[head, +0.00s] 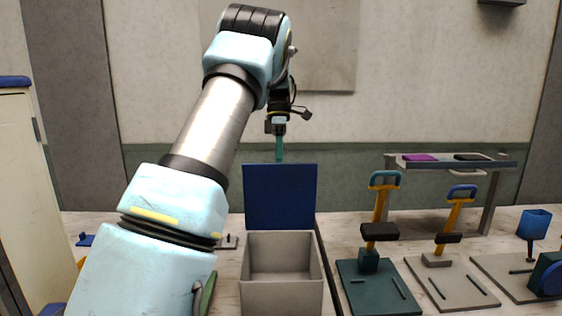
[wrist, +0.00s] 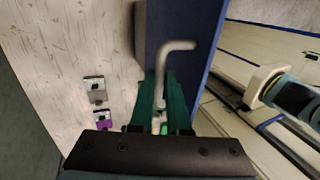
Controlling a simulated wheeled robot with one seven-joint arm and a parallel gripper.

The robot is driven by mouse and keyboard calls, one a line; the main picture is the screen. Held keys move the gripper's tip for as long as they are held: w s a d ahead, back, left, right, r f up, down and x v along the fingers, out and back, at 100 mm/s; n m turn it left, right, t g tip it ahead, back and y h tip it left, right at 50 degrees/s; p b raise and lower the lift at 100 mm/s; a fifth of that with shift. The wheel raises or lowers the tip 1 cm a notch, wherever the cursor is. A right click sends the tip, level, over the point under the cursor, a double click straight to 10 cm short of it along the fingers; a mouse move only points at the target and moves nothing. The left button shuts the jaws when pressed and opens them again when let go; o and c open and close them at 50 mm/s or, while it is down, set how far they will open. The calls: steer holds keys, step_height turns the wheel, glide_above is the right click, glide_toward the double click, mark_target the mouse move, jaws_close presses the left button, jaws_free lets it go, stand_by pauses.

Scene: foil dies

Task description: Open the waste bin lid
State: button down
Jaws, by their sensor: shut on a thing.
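The waste bin (head: 283,297) is a pale grey open box on the table, low in the middle of the head view. Its blue lid (head: 280,197) stands upright at the back edge, and the inside of the bin shows. My gripper (head: 280,153) points down at the lid's top edge; the lid hides its tips there. In the wrist view, my gripper's green fingers (wrist: 162,88) are shut on a pale bent handle (wrist: 178,46) beside the blue lid (wrist: 192,22).
Right of the bin stand a press on a dark green base (head: 376,292) and a press on a grey base (head: 450,287). Behind them is a raised shelf (head: 440,164) with a purple piece (head: 420,157). A blue cup-shaped part (head: 535,223) is at far right.

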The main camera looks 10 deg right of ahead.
steer(key=shift+f, duration=0.15)
steer(key=c, duration=0.9)
jaws_free()
steer(key=shift+b+v, duration=0.5)
steer(key=shift+v, duration=3.35)
steer(key=shift+s+a, duration=0.1)
